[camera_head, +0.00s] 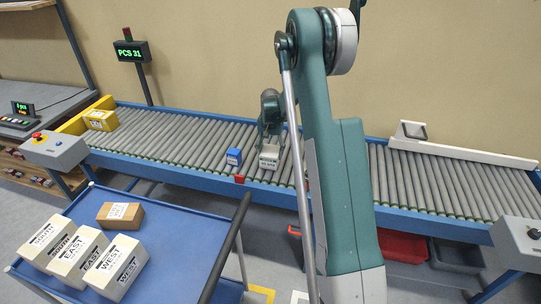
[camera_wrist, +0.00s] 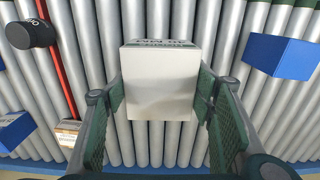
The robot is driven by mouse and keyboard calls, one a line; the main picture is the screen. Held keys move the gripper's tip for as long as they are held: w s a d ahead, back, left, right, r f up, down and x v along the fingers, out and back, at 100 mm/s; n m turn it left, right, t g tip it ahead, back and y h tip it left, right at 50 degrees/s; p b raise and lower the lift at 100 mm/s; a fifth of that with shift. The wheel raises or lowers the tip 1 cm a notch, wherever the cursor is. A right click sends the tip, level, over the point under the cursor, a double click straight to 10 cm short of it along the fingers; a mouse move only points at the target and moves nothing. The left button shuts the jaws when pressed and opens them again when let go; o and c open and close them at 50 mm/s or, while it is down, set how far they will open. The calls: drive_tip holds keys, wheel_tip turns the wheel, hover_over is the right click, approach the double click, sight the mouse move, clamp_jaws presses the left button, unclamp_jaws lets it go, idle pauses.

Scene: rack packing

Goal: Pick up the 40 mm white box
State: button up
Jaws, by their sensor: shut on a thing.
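The white box (camera_wrist: 158,85) with dark print along its top edge is between the two green pads of my gripper (camera_wrist: 160,125) in the wrist view. My gripper is shut on it, with a pad on each side. In the head view the white box (camera_head: 269,159) is on or just above the conveyor rollers; which of these I cannot tell. My gripper (camera_head: 268,135) is above it there, partly hidden by my own arm.
A blue box (camera_head: 234,157) stands on the rollers (camera_head: 190,138) close to the white box. A yellow box (camera_head: 101,119) sits at the conveyor's left end. A blue cart (camera_head: 175,225) in front carries several labelled boxes. A black cylinder (camera_wrist: 32,33) shows in the wrist view.

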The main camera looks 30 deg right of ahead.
wheel_tip(320, 180, up, 9)
drive_tip(key=shift+r+p, duration=0.15)
drive_tip(key=shift+p, duration=0.65)
